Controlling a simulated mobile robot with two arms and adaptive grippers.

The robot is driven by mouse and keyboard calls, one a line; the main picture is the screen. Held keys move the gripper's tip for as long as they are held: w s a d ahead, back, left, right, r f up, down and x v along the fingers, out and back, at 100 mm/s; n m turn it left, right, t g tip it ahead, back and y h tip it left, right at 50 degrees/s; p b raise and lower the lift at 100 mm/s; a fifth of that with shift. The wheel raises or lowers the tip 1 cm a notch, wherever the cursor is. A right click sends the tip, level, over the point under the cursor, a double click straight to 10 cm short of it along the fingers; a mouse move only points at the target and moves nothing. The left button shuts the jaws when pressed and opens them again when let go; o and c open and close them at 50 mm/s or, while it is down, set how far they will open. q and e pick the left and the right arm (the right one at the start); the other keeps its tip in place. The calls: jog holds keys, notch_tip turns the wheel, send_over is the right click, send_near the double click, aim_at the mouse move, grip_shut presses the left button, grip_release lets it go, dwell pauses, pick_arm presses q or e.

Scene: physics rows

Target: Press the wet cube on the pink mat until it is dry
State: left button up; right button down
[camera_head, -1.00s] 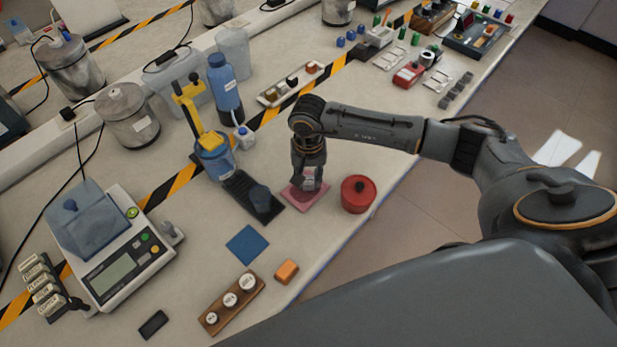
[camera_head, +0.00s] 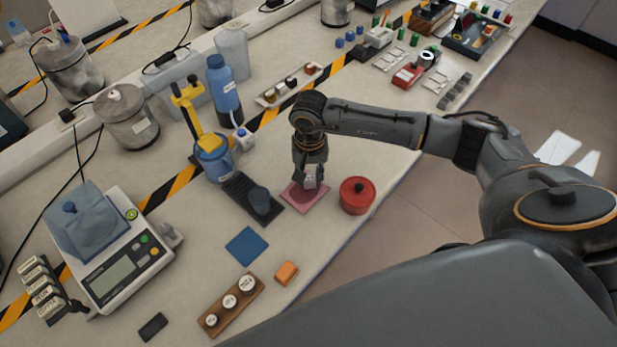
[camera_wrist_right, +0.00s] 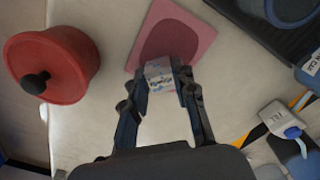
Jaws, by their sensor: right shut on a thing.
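My right gripper (camera_head: 311,181) is shut on a small pale cube (camera_head: 310,176) with printed markings. The cube is at the pink mat (camera_head: 296,203) in the head view. In the right wrist view the fingertips (camera_wrist_right: 172,72) hold the cube (camera_wrist_right: 159,76) by its sides, over the near edge of the pink mat (camera_wrist_right: 202,33). A large darker patch marks the mat's middle. I cannot tell whether the cube touches the mat. My left gripper is not in view.
A red lidded pot (camera_head: 357,197) stands close to the right of the mat. A blue mat (camera_head: 246,246) and an orange block (camera_head: 286,273) lie nearer. The bench edge is close on the right.

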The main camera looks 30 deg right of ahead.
jog(key=shift+f+b, duration=0.55)
jog(key=shift+b, duration=0.25)
dwell(0.8)
jog(key=shift+s+f+b, duration=0.15)
jog(key=shift+f+b, duration=0.05)
jog(key=shift+b, duration=0.2)
dwell(1.6)
jog(key=shift+a+r, duration=0.1)
jog(key=shift+a+r+p, duration=0.2)
jog(key=shift+r+p, duration=0.1)
jog(key=shift+r, duration=0.4)
jog(key=shift+f+b, duration=0.6)
jog(key=shift+b, duration=0.2)
dwell(0.5)
jog(key=shift+f+b, duration=0.15)
jog(key=shift+b, duration=0.2)
dwell(1.6)
